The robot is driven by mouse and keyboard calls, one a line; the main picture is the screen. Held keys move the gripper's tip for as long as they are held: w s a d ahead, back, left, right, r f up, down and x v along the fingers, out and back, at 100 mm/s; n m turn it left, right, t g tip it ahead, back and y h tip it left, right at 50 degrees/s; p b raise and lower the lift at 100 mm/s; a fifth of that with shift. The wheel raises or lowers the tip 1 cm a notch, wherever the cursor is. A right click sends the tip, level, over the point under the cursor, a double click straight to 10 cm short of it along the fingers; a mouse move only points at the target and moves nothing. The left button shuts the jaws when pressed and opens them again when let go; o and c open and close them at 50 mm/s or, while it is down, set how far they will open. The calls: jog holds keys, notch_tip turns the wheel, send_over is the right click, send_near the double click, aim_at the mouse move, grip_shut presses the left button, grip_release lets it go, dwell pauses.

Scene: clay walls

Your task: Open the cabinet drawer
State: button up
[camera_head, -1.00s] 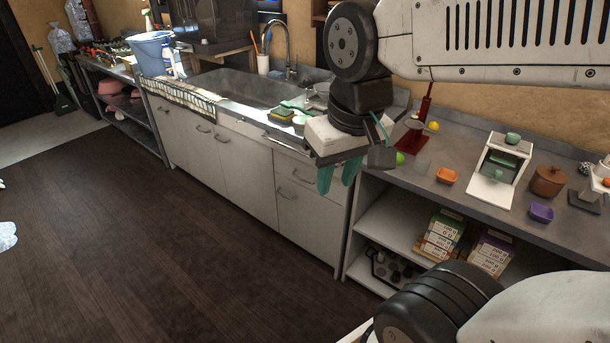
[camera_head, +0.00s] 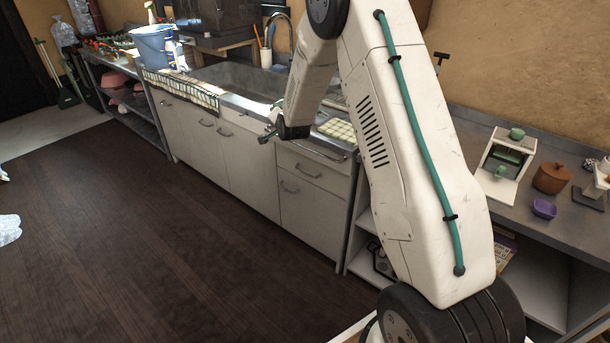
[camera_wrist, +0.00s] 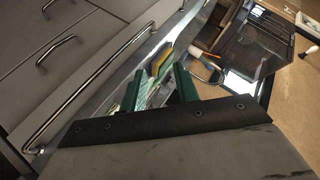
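The white cabinet (camera_head: 235,160) stands under the sink counter, and its drawer and door fronts look closed. The upper right drawer front (camera_head: 318,172) has a bar handle, and a lower front (camera_head: 298,208) has another. In the wrist view a long metal bar (camera_wrist: 90,88) runs along the counter front, left of my fingers. A shorter handle (camera_wrist: 57,48) is on a grey front farther left. My gripper (camera_wrist: 158,90) has two green fingers apart with nothing seen held. In the head view its wrist is by the counter edge; the fingers are mostly hidden.
A yellow-green sponge (camera_wrist: 160,60) shows beyond my fingers. A checkered cloth (camera_head: 338,130) lies on the counter. A blue bucket (camera_head: 153,46) stands at the far left of the counter. The open shelf on the right is partly behind my arm.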

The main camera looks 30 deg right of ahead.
jog(key=w+d+f+m+t+h, duration=0.1)
jog(key=d+f+m+t, duration=0.15)
jog(key=f, duration=0.55)
jog(key=w+d+f+m+t+h, duration=0.15)
jog(key=d+f, duration=0.25)
jog(key=f, duration=0.4)
jog(key=s+d+f+m+t+h, duration=0.1)
jog(key=s+f+m, duration=0.15)
jog(key=f, duration=0.45)
jog(key=s+d+f+m+h, duration=0.2)
jog(key=s+f, duration=0.2)
jog(key=f, duration=0.2)
jog(key=shift+n+t, duration=0.25)
jog(key=shift+t, duration=0.05)
jog(key=x, duration=0.7)
jog(key=shift+a+f, duration=0.15)
jog(key=shift+a, duration=0.05)
grip_shut()
